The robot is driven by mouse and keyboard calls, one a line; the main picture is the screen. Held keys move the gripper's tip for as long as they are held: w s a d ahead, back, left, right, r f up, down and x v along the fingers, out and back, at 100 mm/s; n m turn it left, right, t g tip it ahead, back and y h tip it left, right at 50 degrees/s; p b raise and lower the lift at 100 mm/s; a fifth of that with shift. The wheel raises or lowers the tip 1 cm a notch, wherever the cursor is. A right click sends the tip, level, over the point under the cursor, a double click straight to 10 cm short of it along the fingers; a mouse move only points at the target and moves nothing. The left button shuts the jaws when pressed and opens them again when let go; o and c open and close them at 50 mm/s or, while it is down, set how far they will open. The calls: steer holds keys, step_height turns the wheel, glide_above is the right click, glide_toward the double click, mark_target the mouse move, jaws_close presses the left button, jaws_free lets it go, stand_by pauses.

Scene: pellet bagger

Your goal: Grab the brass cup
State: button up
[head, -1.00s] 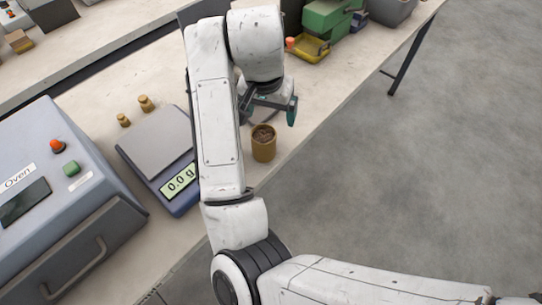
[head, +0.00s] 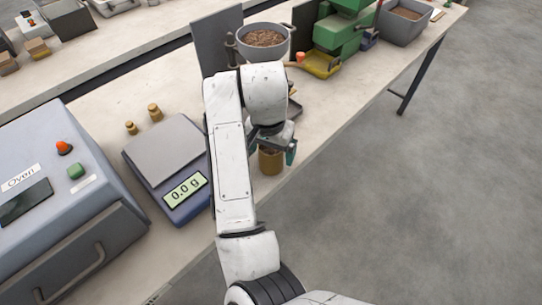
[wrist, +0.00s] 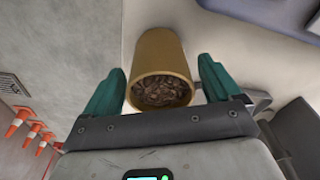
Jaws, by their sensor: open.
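The brass cup (head: 271,163) stands upright near the table's front edge, right of the scale, partly hidden behind my gripper in the head view. In the wrist view the cup (wrist: 161,62) shows its open mouth and holds brown pellets. My gripper (head: 275,150) is open at the cup. In the wrist view its two green fingers (wrist: 162,80) are on either side of the cup's rim. A gap shows at the left finger; I cannot tell whether the right finger touches.
A scale (head: 168,150) reading 0.0 g and an oven (head: 60,200) stand to the left. Two brass weights (head: 154,112) are behind the scale. A pot of pellets (head: 264,42) and a green machine (head: 342,30) stand farther back. Orange cones (wrist: 18,120) are on the floor.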

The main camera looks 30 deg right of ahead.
steer(key=shift+w+d+f, duration=0.1)
steer(key=shift+f, duration=0.95)
steer(key=c, duration=1.1)
